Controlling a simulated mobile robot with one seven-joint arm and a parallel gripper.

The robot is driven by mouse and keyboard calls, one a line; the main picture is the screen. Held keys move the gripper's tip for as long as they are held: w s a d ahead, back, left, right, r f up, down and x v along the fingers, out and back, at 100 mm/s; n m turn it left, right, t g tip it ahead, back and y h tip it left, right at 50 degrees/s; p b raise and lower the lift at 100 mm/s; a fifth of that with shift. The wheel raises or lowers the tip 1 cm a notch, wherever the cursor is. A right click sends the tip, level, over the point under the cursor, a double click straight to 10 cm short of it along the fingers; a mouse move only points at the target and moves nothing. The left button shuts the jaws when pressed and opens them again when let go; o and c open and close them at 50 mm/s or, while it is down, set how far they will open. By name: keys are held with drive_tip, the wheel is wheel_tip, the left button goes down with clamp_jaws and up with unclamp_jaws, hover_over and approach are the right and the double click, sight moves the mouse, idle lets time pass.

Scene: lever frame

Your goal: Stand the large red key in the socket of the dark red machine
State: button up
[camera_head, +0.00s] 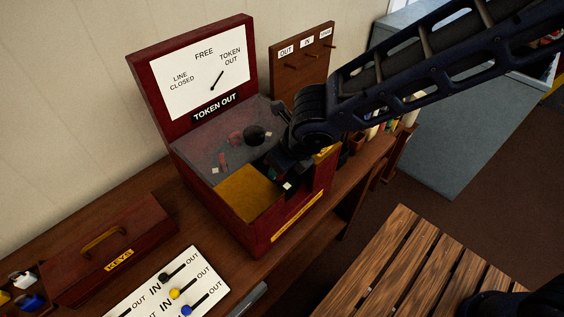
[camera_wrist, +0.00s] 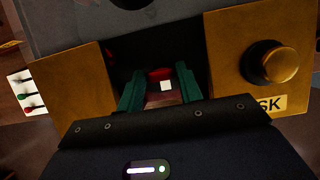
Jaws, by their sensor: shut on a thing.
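The dark red machine (camera_head: 162,124) stands on the wooden bench, with an upright dial panel that reads TOKEN OUT. Its top has a grey plate and a yellow-brown front section. My gripper (camera_head: 272,173) is low over the right front part of the machine's top. In the wrist view my gripper (camera_wrist: 160,82) has its green fingers on both sides of a red piece (camera_wrist: 160,73), which looks like part of the large red key. A small white square shows beside the red. The key's lower end and the socket under it are hidden or too dark to tell.
A round brass knob (camera_wrist: 275,64) stands right of the fingers in the wrist view. A wooden KEYS box (camera_head: 120,240) and a white lever panel (camera_head: 170,290) lie left and in front. A peg board (camera_head: 303,62) stands behind the machine. A slatted wooden surface (camera_head: 400,260) is at lower right.

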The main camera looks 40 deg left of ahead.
drive_tip(key=shift+f, duration=0.1)
drive_tip(key=o, duration=1.1)
drive_tip(key=v, duration=0.7)
idle(0.5)
drive_tip(key=v, duration=1)
drive_tip(key=shift+r, duration=0.4)
drive_tip(key=shift+d, duration=0.15)
idle(0.5)
